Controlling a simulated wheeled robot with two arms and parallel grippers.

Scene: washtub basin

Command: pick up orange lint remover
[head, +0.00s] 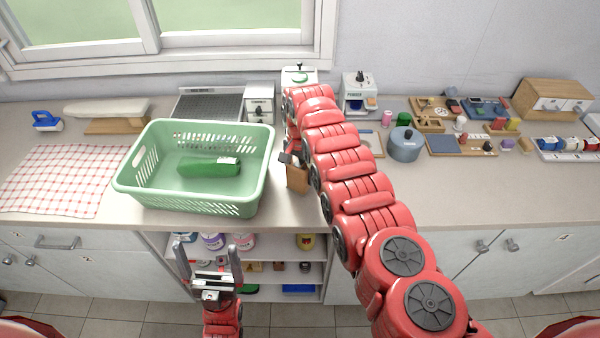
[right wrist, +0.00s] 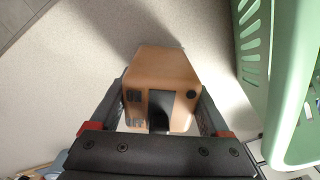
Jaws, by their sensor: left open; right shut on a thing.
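The orange-brown lint remover (head: 297,179) is a small boxy thing just right of the green basket, over the counter. My left gripper (head: 209,258) is open and empty, low in front of the shelves below the counter edge.
The green basket (head: 150,196) with a green package (head: 208,168) in it stands close to the left of the lint remover. A checkered cloth (head: 58,180) lies further left. A blue-grey pot (head: 405,146) and trays are at the right. The front right counter (head: 480,190) is clear.

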